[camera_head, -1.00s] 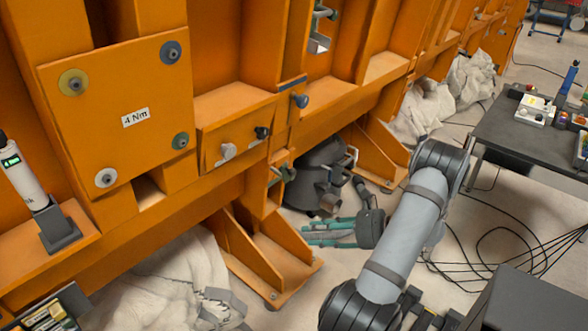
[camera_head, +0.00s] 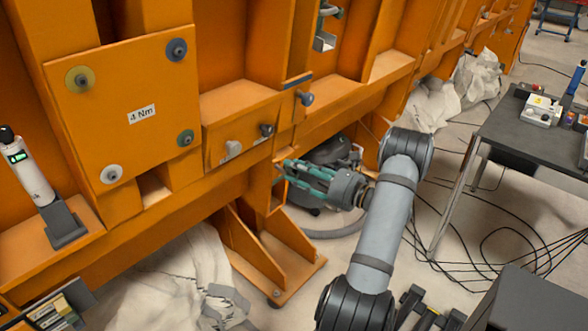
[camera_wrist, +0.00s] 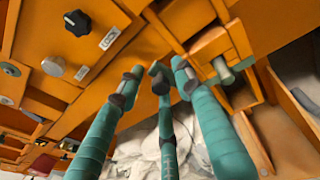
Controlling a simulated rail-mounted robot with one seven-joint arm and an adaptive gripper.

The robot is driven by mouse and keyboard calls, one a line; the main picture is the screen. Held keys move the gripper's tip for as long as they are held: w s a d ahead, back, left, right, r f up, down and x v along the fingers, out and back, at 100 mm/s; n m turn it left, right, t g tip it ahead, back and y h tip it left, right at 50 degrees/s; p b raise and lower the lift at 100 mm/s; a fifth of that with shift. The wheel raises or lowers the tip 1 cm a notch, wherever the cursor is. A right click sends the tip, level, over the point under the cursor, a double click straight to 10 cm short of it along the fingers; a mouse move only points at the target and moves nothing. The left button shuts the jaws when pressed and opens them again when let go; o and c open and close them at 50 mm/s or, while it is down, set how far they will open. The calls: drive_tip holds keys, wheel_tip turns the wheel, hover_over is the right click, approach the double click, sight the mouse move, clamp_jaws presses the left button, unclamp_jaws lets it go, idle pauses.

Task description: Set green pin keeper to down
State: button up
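A green-handled metal pin keeper shows in the wrist view (camera_wrist: 241,65), on the orange frame to the right of my fingers. Its grey pin end points down in that picture. I cannot tell for sure whether it is up or down. In the head view my gripper hides most of that spot. My gripper (camera_head: 290,172), with teal fingers, points left toward the orange frame just below the two-knob panel. In the wrist view the fingertips (camera_wrist: 156,80) are spread apart with nothing between them. They look apart from the pin keeper.
The panel has a light knob (camera_head: 233,148) and a dark knob (camera_head: 267,130). A plate labelled 4 Nm (camera_head: 125,85) is at left. An orange foot bracket (camera_head: 270,255) stands below. A dark table (camera_head: 520,130) is at right.

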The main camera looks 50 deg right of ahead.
drive_tip(key=shift+w, duration=0.5)
drive_tip(key=shift+s+a, duration=0.1)
drive_tip(key=c, duration=0.8)
drive_tip(key=shift+f, duration=0.1)
clamp_jaws()
